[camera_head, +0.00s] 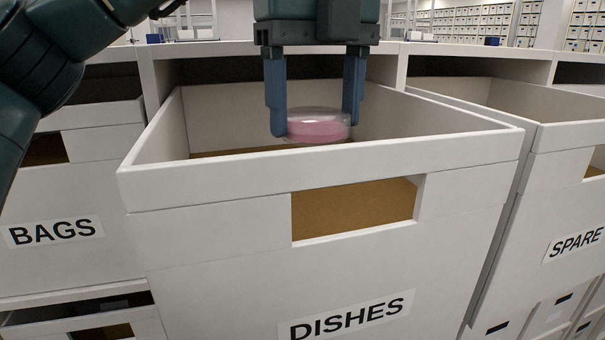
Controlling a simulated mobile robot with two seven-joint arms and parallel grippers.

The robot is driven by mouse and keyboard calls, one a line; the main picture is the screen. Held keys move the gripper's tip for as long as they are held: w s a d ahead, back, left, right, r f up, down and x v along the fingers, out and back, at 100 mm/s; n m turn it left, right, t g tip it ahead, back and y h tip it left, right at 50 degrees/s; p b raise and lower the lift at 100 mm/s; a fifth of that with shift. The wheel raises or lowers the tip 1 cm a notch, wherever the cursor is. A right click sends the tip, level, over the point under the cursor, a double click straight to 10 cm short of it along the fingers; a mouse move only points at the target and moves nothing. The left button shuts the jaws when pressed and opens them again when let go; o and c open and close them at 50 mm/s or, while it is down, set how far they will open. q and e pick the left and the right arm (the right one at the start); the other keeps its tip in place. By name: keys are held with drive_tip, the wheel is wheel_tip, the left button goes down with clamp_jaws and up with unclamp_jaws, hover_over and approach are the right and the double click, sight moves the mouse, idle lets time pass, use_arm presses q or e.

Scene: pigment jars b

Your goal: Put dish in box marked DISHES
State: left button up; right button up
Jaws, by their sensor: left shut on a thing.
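A clear round dish (318,128) with pink contents is held level between the two blue fingers of my left gripper (316,122). The gripper points down and is shut on the dish's sides. The dish is over the open top of the white box (320,265) marked DISHES, behind its front wall and near rim height. The box has a cut-out in its front, and its brown floor shows through it. Much of the box's inside is hidden by the front wall. My right gripper does not show.
A white box marked BAGS (70,200) stands on the left and one marked SPARE (565,170) on the right, close beside the DISHES box. A white shelf edge (200,50) runs behind. More boxes are below.

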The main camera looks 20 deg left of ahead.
sight(317, 115)
use_arm(q)
drive_tip(key=shift+f, duration=4.2)
drive_tip(key=o, duration=1)
drive_tip(key=shift+c, duration=0.2)
wheel_tip(317, 115, up, 12)
drive_tip(key=shift+r, duration=0.1)
